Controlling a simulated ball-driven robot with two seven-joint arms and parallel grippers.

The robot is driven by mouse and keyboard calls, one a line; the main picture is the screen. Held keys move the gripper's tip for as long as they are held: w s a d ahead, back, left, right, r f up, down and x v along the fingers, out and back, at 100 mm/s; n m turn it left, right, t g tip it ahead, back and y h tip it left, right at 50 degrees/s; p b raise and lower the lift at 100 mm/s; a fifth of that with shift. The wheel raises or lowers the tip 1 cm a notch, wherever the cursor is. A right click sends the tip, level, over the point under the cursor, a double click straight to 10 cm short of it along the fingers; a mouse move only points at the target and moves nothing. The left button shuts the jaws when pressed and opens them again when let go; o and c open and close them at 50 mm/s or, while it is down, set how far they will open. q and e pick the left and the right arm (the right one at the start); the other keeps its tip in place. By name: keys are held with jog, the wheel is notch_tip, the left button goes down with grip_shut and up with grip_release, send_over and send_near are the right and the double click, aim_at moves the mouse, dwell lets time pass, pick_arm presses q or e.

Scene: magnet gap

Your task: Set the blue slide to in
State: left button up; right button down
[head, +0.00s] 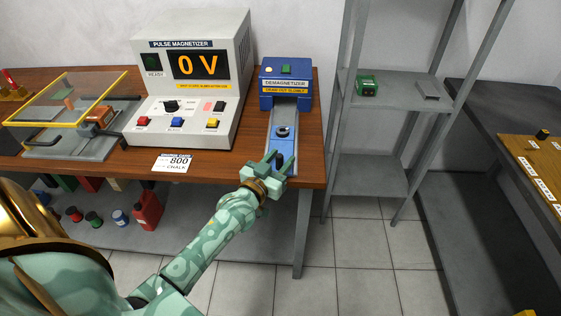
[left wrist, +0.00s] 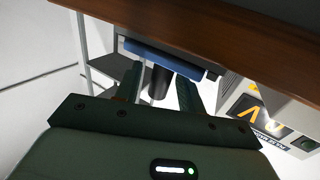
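The blue slide (head: 280,146) lies on the track in front of the blue demagnetizer (head: 286,86), well out from the housing toward the table's front edge. A small dark ring-shaped piece (head: 283,131) sits on it. My left gripper (head: 280,160) is at the slide's near end with its fingers apart. In the left wrist view the blue slide's edge (left wrist: 165,57) shows beyond the fingers, and a dark round knob (left wrist: 159,82) stands between them with a narrow gap on each side. My right gripper is not in view.
The pulse magnetizer (head: 192,75), reading 0 V, stands left of the demagnetizer. A yellow-framed clear cover (head: 72,98) is at the far left. A grey metal shelf (head: 400,90) stands right of the table. The wooden table's front edge (head: 230,178) runs beneath my left forearm.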

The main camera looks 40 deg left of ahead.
aim_at(280, 149)
pick_arm(q)
grip_shut()
jog(key=w+a, duration=0.1)
jog(key=w, duration=0.1)
jog(key=w+a, duration=0.1)
jog(key=w, duration=0.1)
jog(key=shift+a+b, duration=0.15)
jog(key=shift+b, duration=0.2)
jog(key=shift+s, duration=0.1)
grip_release()
